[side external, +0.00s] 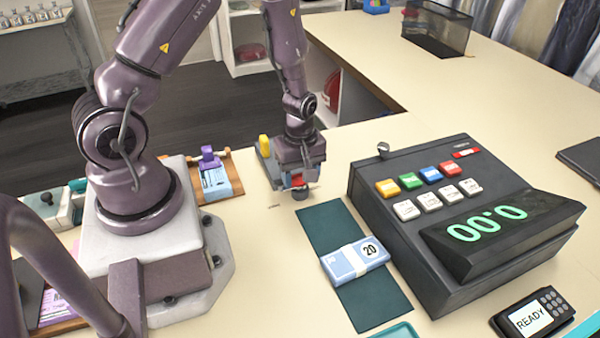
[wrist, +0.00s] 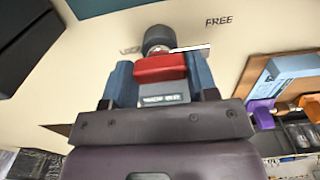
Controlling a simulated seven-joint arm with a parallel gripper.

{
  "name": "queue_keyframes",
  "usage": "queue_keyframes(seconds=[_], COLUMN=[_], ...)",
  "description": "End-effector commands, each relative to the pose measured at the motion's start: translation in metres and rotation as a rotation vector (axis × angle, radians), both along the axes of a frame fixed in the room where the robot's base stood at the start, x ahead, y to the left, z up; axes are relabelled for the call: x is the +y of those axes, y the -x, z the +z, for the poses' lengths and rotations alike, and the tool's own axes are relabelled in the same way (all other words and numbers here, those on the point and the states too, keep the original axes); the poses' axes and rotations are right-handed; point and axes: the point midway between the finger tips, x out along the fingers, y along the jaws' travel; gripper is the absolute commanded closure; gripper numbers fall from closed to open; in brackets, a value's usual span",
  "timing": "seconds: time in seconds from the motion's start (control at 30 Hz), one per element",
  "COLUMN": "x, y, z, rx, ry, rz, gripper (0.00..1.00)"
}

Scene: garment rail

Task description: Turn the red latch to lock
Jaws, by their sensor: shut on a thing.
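The red latch (wrist: 160,69) sits between the two blue-grey fingers of my gripper (wrist: 158,72) in the wrist view, and they are shut on it. A dark round knob (wrist: 158,38) stands just beyond the red part. A thin pale pointer (wrist: 190,48) extends from it to the right, below the printed word FREE (wrist: 218,21). A second word to the left of the knob (wrist: 131,48) is partly covered and hard to read. In the side view my gripper (side external: 298,182) is low at the counter, with a little of the red latch (side external: 297,181) showing.
A black cash register (side external: 375,225) stands right of my gripper, with a dark green mat (side external: 318,222) and banded notes (side external: 345,262) before it. A wooden tray (side external: 232,160) with a purple clip (side external: 210,157) lies to the left. A yellow piece (side external: 264,144) is close behind my gripper.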

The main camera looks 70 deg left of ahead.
Motion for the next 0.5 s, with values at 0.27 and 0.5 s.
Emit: queue_keyframes(seconds=[0.27, 0.5], x=[-0.0001, -0.0002], y=[-0.0004, -0.0004], z=[0.0005, 0.0006], rx=[-0.001, -0.001], ry=[0.000, 0.000], rz=[-0.100, -0.292], gripper=[0.71, 0.71])
